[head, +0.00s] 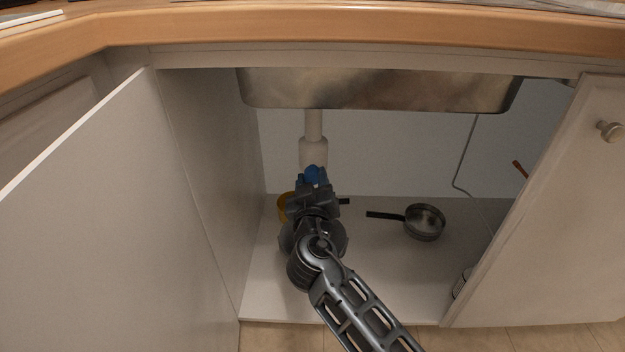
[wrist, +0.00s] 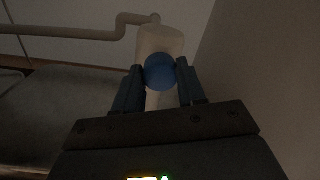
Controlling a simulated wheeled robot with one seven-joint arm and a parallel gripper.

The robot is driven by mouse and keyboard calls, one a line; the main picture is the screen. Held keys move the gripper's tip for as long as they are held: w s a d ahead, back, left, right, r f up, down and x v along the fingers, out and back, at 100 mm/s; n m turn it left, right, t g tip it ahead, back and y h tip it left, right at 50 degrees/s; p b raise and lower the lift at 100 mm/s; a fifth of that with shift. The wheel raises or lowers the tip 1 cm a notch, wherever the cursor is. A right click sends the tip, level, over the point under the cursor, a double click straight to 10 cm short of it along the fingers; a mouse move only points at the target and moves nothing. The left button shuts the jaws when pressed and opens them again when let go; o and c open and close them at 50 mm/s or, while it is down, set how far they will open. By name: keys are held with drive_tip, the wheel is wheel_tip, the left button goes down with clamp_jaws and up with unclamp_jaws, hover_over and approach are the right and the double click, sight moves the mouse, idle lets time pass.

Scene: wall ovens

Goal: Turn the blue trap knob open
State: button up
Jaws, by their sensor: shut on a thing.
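The blue trap knob (wrist: 160,71) is a round blue ball on the front of the pale drain trap (wrist: 163,38) under the sink. In the wrist view my gripper (wrist: 161,78) has one finger on each side of the knob and is shut on it. In the head view the knob (head: 313,174) shows just beyond my gripper (head: 313,184), below the white drain pipe (head: 314,128). My gripper hides the lower part of the trap there. The knob's turn angle cannot be told.
The cabinet stands open between a left door (head: 90,200) and a right door (head: 560,200). A pan (head: 425,222) lies on the cabinet floor to the right. A yellow-orange thing (head: 283,207) sits left of my gripper, partly hidden. The steel sink (head: 380,90) hangs above.

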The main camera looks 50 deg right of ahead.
drive_tip(key=n+p, duration=0.1)
drive_tip(key=n, duration=0.3)
drive_tip(key=shift+a+r+n, duration=0.1)
drive_tip(key=shift+r+n, duration=0.05)
drive_tip(key=shift+n, duration=0.15)
drive_tip(key=n+p, duration=0.2)
drive_tip(key=n, duration=0.1)
drive_tip(key=shift+n+g, duration=0.3)
drive_tip(key=n+p, duration=0.2)
drive_tip(key=n, duration=0.2)
drive_tip(key=shift+p, duration=0.3)
drive_tip(key=shift+n+p, duration=0.75)
drive_tip(key=shift+n, duration=0.75)
drive_tip(key=o, duration=1.1)
drive_tip(key=shift+c, duration=0.2)
